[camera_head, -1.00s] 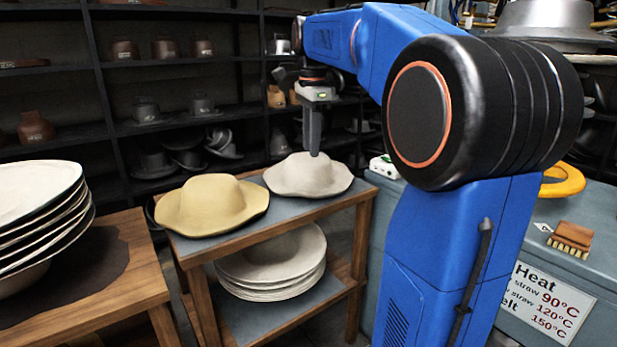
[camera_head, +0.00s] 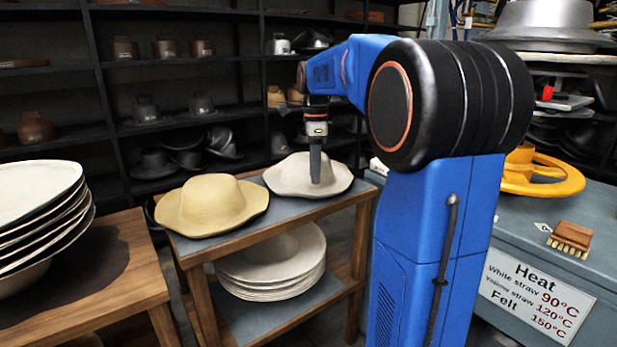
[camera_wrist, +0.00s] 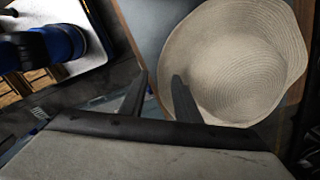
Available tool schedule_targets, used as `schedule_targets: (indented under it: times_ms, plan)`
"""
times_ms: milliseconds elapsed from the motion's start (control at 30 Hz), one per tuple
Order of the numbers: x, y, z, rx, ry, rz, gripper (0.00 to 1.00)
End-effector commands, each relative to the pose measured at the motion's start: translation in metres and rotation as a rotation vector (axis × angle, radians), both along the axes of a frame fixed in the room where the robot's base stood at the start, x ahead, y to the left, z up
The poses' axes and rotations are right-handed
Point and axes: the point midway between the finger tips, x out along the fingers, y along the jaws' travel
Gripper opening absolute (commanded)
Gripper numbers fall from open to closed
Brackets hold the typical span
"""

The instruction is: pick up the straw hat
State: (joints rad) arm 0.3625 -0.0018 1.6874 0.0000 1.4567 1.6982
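Two wavy-brimmed hats lie on the small wooden table: a yellow hat (camera_head: 209,203) on the left and a pale whitish hat (camera_head: 290,175) on the right. The pale hat shows woven straw rings in the wrist view (camera_wrist: 235,60). My gripper (camera_head: 315,180) points down at the right part of the pale hat. In the wrist view my gripper (camera_wrist: 159,80) is open, its two fingers apart. The right finger overlaps the hat's brim and the left finger is outside its edge. Nothing is held. Whether a finger touches the brim I cannot tell.
A stack of pale hats (camera_head: 270,265) lies on the table's lower shelf. Another stack (camera_head: 40,215) stands on a wooden table at left. Dark shelves with hat blocks (camera_head: 146,108) are behind.

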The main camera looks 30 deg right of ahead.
Motion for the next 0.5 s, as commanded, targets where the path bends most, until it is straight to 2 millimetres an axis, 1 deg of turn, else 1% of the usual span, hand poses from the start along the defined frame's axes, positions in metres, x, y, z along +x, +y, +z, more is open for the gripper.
schedule_targets:
  times_ms: [33, 100, 267, 500]
  plan:
    - [0.0, 0.0, -0.005, 0.0, 0.001, 0.0, 0.29]
    - [0.0, 0.0, -0.01, 0.0, 0.0, 0.0, 0.29]
    - [0.0, 0.001, -0.018, 0.0, 0.001, 0.0, 0.29]
    - [0.003, 0.002, -0.05, 0.001, 0.002, 0.0, 0.29]
